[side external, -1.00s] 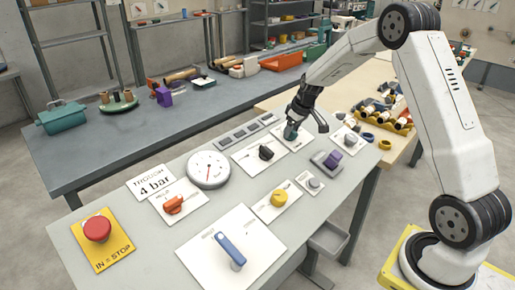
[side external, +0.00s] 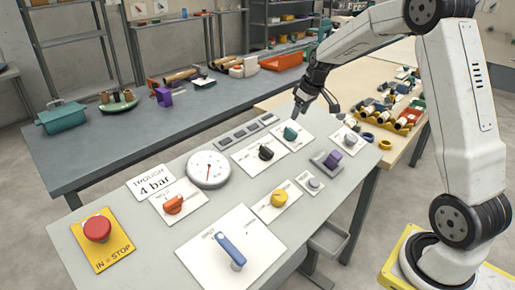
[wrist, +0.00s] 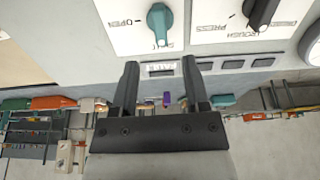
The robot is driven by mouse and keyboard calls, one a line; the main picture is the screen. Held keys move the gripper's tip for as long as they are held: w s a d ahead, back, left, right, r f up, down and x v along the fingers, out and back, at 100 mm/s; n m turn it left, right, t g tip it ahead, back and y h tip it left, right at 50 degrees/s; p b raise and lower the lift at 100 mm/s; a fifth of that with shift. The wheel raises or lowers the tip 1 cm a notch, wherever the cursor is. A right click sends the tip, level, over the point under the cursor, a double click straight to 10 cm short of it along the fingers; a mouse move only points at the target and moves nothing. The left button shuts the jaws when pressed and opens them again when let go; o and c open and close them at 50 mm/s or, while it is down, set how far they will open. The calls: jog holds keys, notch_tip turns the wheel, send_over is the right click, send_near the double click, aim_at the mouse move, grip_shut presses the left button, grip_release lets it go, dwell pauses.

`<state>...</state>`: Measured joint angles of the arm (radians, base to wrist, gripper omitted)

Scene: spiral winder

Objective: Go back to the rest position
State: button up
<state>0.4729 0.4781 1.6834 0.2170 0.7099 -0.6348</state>
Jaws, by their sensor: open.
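My gripper (side external: 317,103) is open and empty, raised above the back right part of the control panel (side external: 190,238). The teal knob (side external: 290,133) stands on its white plate just below and left of my gripper, clear of the fingers. In the wrist view the two black fingers (wrist: 161,73) are spread, with nothing between them.
The panel carries a black knob (side external: 266,153), a purple knob (side external: 333,160), a yellow knob (side external: 279,198), a blue lever (side external: 231,250), an orange knob (side external: 173,204), a round gauge (side external: 209,169) and a red stop button (side external: 97,228). A wooden table (side external: 345,97) with loose parts stands behind.

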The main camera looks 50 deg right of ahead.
jog(key=s+a+f, duration=0.3)
jog(key=s+a, duration=0.6)
jog(key=a, duration=0.1)
jog(key=s+a+f+g, duration=0.1)
jog(key=s+a+f, duration=0.2)
jog(key=s+a, duration=0.7)
jog(key=shift+s+a, duration=0.2)
jog(key=shift+a, duration=0.55)
